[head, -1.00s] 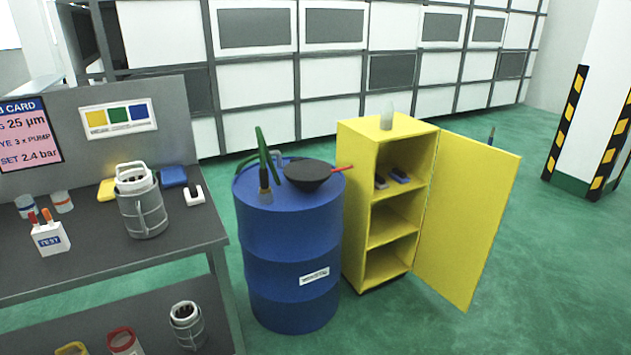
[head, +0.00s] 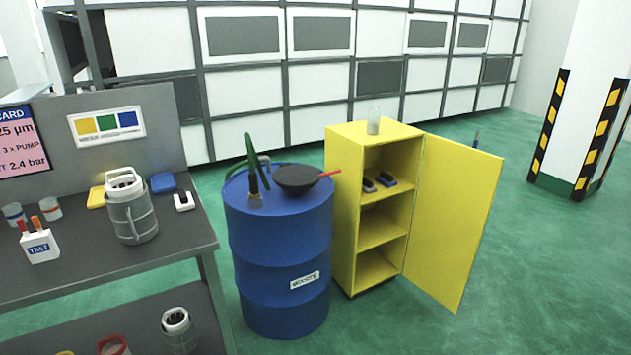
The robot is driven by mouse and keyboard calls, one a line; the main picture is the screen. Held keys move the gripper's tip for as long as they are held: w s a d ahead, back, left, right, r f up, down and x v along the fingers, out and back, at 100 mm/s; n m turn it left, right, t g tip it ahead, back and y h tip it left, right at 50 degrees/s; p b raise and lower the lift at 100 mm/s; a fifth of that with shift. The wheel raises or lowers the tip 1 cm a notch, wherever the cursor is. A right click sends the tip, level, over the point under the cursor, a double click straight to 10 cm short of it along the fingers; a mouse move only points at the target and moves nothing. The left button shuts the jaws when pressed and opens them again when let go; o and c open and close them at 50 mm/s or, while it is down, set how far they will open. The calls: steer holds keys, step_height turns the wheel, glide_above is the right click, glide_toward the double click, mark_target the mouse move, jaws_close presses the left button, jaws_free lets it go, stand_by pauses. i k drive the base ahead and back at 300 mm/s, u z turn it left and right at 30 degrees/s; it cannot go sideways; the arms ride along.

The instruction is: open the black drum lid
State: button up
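A blue drum (head: 281,262) with a white label stands on the green floor, right of the grey bench. On its top is a black round lid (head: 297,180) with a red handle (head: 330,173) pointing right. The lid looks shut, lying low on the drum top. A green curved piece (head: 251,160) with a dark and tan lower part stands on the drum top left of the lid. My gripper is not in view.
A yellow cabinet (head: 342,205) stands close right of the drum, its door (head: 453,220) swung open to the right. A clear bottle (head: 374,120) stands on it. The grey bench (head: 180,240) holds a metal canister (head: 131,208).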

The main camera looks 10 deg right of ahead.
mark_target(294, 175)
steer(key=z, duration=0.05)
steer(key=i, duration=0.95)
steer(key=z, duration=0.3)
steer(key=k, duration=0.2)
steer(key=u, duration=2.9)
